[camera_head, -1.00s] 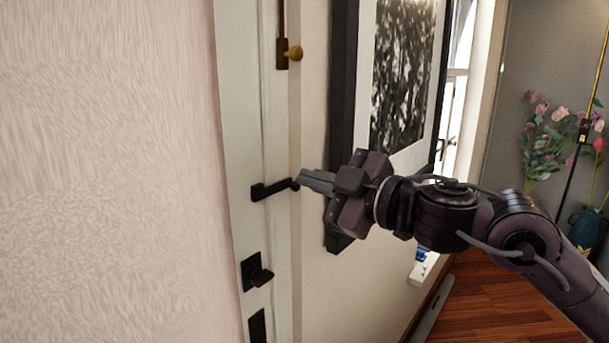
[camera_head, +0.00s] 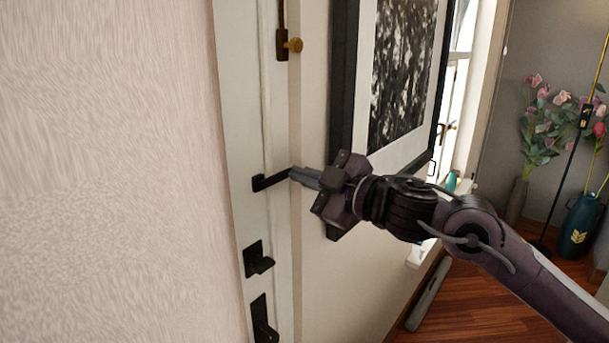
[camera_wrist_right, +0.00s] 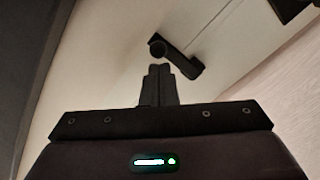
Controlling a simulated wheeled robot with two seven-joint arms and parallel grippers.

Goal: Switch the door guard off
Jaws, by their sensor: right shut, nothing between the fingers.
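A black lever (camera_head: 270,181) sticks out from the white door (camera_head: 240,130) at mid-height. It also shows in the right wrist view (camera_wrist_right: 181,55), with a round end. I cannot tell for sure whether this lever is the door guard. My right gripper (camera_head: 293,174) is shut and empty, with its fingertips at the lever's free end. In the right wrist view the closed fingertips (camera_wrist_right: 160,69) are just below the round end; whether they touch it is unclear. My left gripper is not in view.
A dark bar with a brass knob (camera_head: 294,45) is higher on the door. A black latch (camera_head: 258,260) and a black handle (camera_head: 263,322) are lower. A framed picture (camera_head: 400,75) hangs right of the door above my right gripper. Flowers (camera_head: 545,120) stand at the far right.

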